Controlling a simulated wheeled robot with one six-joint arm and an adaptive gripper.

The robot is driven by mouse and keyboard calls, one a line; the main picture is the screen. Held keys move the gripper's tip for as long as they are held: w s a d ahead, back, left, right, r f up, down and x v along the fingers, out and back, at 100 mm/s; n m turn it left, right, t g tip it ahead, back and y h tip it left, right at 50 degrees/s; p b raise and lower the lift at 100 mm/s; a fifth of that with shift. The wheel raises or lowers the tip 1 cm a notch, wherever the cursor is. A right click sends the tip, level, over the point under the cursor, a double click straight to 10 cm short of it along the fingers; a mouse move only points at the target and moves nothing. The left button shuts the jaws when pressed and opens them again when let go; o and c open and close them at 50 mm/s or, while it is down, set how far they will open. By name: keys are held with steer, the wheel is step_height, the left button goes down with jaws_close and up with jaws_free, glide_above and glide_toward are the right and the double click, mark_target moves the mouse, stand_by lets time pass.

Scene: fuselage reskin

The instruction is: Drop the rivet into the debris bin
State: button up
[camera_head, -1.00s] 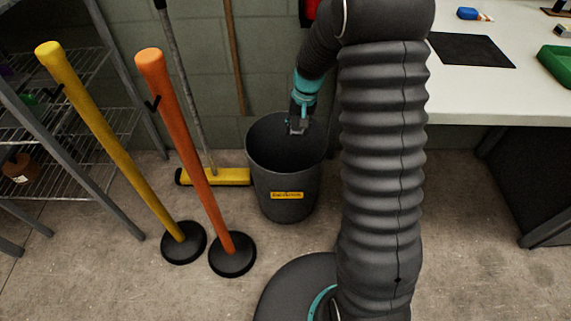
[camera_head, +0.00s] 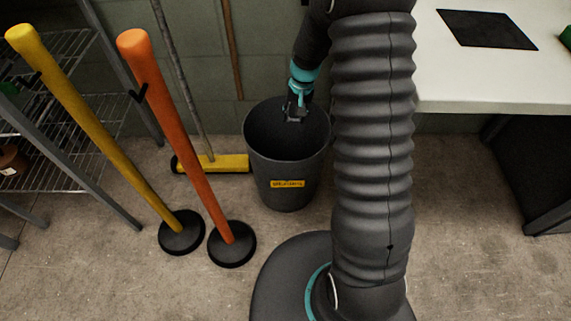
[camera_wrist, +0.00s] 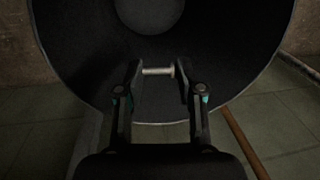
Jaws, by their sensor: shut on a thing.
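The debris bin (camera_head: 287,165) is a dark grey, round, open-topped bin with a yellow label, standing on the floor by the wall. My gripper (camera_head: 295,117) points down over its mouth, toward the back of the opening. In the wrist view my gripper (camera_wrist: 159,72) is shut on the rivet (camera_wrist: 158,71), a small pale metal pin held crosswise between the fingertips. The dark inside of the bin (camera_wrist: 225,45) fills the view behind the rivet. The rivet is too small to make out in the head view.
An orange post (camera_head: 178,130) and a yellow post (camera_head: 90,125) on black bases stand left of the bin. A yellow broom (camera_head: 215,163) leans behind them. A wire shelf (camera_head: 60,150) is at far left, a white-topped bench (camera_head: 470,85) at right.

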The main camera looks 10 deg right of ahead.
steer(key=shift+f, duration=0.2)
steer(key=o, duration=0.8)
steer(key=r, duration=0.4)
steer(key=d+r, duration=0.1)
steer(key=r, duration=0.7)
steer(key=shift+s+d, duration=0.15)
steer(key=shift+d, duration=0.05)
steer(key=shift+f, duration=0.1)
